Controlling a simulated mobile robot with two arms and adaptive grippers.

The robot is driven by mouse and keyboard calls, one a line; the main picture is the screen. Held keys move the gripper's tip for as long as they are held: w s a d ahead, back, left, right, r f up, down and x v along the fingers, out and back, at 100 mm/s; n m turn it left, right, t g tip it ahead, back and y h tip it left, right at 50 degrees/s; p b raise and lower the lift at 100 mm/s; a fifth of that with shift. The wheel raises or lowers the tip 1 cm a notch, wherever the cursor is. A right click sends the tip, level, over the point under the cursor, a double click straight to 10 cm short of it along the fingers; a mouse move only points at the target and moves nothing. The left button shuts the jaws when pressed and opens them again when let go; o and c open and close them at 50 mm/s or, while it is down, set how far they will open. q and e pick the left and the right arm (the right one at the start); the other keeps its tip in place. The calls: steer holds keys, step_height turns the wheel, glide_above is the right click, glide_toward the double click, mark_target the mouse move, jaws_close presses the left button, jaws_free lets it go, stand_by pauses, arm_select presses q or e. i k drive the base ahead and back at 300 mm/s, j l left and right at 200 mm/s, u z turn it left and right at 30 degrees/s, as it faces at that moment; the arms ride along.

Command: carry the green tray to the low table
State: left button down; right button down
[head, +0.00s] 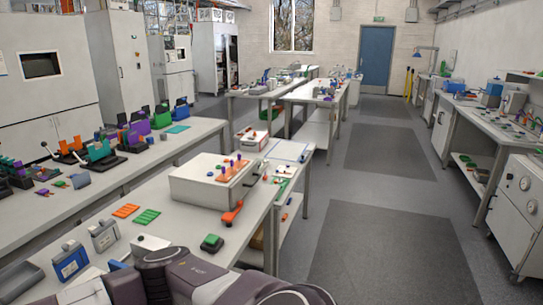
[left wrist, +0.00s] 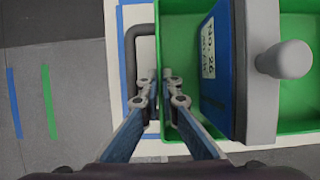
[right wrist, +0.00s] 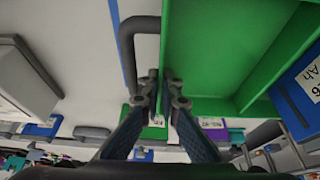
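The green tray (left wrist: 178,22) fills the right of the left wrist view, with a dark handle (left wrist: 130,45) on its near wall. A blue and grey box (left wrist: 215,70) with a white label and a pale knob is in it. My left gripper (left wrist: 159,78) has its fingers close together on either side of the tray's wall at the handle. In the right wrist view, the tray (right wrist: 205,50) and another handle (right wrist: 127,40) show. My right gripper (right wrist: 160,80) closes on that wall likewise. The head view shows neither the tray nor my grippers.
A white surface with blue tape (left wrist: 112,12) lies beside the tray; contact beneath is hidden. Grey floor with blue and green lines is at left. In the head view, a cluttered bench (head: 175,215) stands ahead, and a clear aisle (head: 375,255) runs on the right.

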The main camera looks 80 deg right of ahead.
mark_target(287, 150)
steer(key=k+z, duration=0.1)
steer(key=k, duration=0.5)
steer(key=z, duration=2.6)
steer(key=i+z, duration=0.25)
steer(key=i+j+z, duration=0.1)
steer(key=z, duration=0.2)
steer(key=i+j, duration=0.25)
steer(key=i, duration=0.15)
steer(key=i+j, duration=0.25)
steer(key=i, duration=0.15)
steer(key=i+j, duration=0.15)
steer(key=i, duration=0.65)
steer(key=i+j, duration=0.15)
steer(key=i, duration=0.65)
